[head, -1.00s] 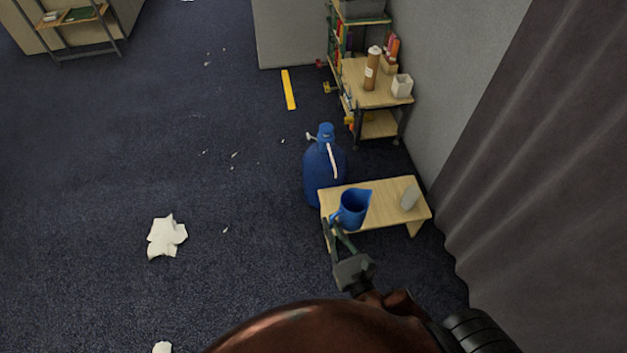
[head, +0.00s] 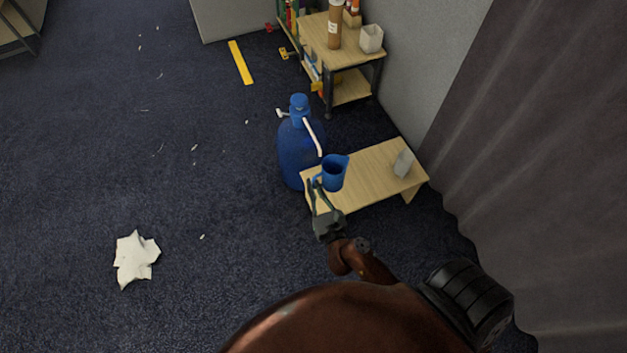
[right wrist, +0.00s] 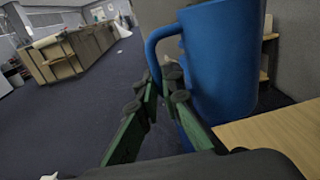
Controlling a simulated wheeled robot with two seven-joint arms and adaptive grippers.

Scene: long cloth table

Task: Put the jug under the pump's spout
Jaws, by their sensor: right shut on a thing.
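The blue jug (head: 335,174) is upright at the left end of a low wooden bench, close to the end of the white spout (head: 313,138); I cannot tell if it touches the bench top. The pump sits on a large blue bottle (head: 298,160) standing on the floor beside the bench. My right gripper (head: 316,186) is shut on the jug's handle. In the right wrist view the fingers (right wrist: 162,88) close on the handle of the jug (right wrist: 222,62). My left gripper is in neither view.
The low bench (head: 365,178) carries a pale cup (head: 403,162) at its right end. A wooden shelf cart (head: 345,55) stands behind, with a grey curtain (head: 480,120) at the right. Crumpled paper (head: 135,258) lies on open carpet at the left.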

